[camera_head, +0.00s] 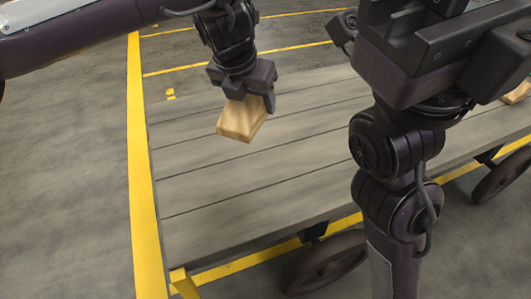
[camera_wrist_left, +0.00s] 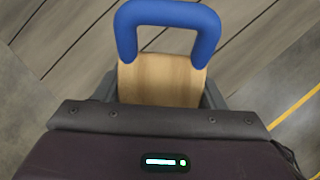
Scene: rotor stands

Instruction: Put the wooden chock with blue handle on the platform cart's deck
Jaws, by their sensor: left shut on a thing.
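The wooden chock (camera_head: 240,120) is pale wood. My left gripper (camera_head: 248,97) is shut on it over the left part of the platform cart's deck (camera_head: 215,190). I cannot tell whether the chock touches the deck. In the left wrist view the chock (camera_wrist_left: 162,82) sits between the fingers, and its blue handle (camera_wrist_left: 208,32) stands out as a U-shaped loop. The handle is hidden in the head view. The deck has grey planks, also seen in the left wrist view (camera_wrist_left: 75,35). My right arm stands large in front of the deck's right part; its finger state is unclear.
Another wooden piece (camera_head: 517,94) lies on the deck at the right edge of the head view. The cart has dark wheels (camera_head: 328,265) along its near side. Much of the deck's left half is bare.

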